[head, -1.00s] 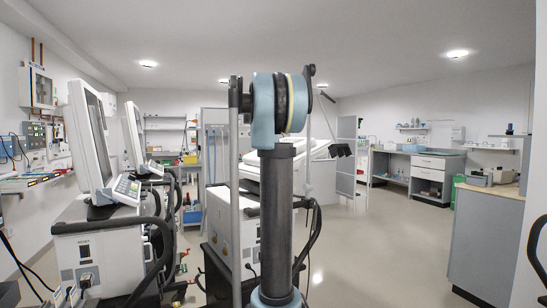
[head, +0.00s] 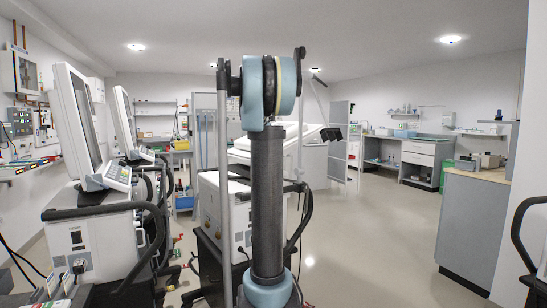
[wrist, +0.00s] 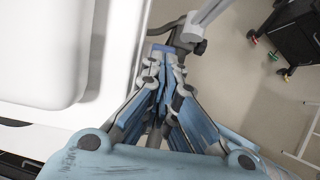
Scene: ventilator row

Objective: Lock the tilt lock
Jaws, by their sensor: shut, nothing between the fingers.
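My gripper (wrist: 165,65) is in the middle of the wrist view, its blue fingers shut with nothing between them. Just beyond the fingertips is a dark grey jointed bracket (wrist: 187,34) with a small black knob (wrist: 201,47) on its right side and a pale bar rising to the upper right. The fingertips look close to the bracket; I cannot tell whether they touch it. I cannot tell for certain which part is the tilt lock. In the head view my own arm covers the middle, and the gripper is hidden.
A white housing (wrist: 60,50) fills the wrist view's left side. A dark wheeled cart (wrist: 290,35) stands at its upper right. In the head view, ventilators with tilted screens (head: 82,120) stand at left, and another white machine (head: 210,205) is behind my arm. Floor (head: 385,235) is clear at right.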

